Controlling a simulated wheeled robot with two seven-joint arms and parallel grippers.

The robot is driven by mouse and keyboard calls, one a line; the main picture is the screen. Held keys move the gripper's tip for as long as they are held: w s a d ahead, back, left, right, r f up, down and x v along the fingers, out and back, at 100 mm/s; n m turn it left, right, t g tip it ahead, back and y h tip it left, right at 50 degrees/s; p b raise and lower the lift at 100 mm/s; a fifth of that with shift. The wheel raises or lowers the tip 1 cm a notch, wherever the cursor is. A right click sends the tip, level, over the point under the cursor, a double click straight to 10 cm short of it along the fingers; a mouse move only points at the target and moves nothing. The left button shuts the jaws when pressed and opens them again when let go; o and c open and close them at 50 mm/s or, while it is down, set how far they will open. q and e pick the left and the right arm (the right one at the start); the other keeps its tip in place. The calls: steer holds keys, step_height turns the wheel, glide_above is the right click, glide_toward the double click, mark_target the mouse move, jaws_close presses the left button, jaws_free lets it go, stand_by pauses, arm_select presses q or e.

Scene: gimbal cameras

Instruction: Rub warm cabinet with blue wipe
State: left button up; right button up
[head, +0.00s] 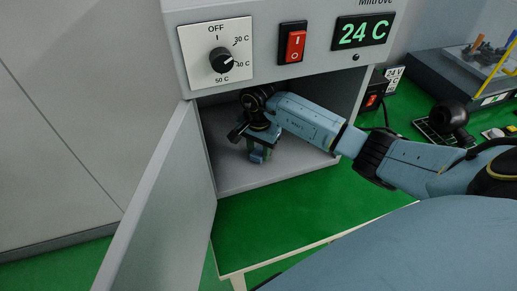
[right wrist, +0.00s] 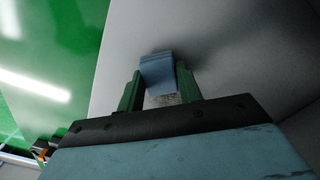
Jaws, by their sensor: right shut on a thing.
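The warm cabinet (head: 280,178) stands on a green-topped table with its door (head: 165,205) swung open to the left. Its panel has a dial, a red switch and a display reading 24 C. My right arm reaches into the cabinet, and my right gripper (head: 260,150) points down near the cabinet floor. In the right wrist view the green fingers (right wrist: 160,90) are shut on the blue wipe (right wrist: 158,72), which is at the grey inner surface. I cannot tell for certain whether it touches. My left gripper is not in view.
The green tabletop (head: 275,225) is clear in front of the cabinet. To the right are a power supply box (head: 376,92), a circuit board with a dark round-ended device (head: 450,118), and a grey case with tools (head: 465,75). The open door bounds the left side.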

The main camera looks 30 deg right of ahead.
steer(key=shift+f+b, duration=0.3)
steer(key=shift+f, duration=0.05)
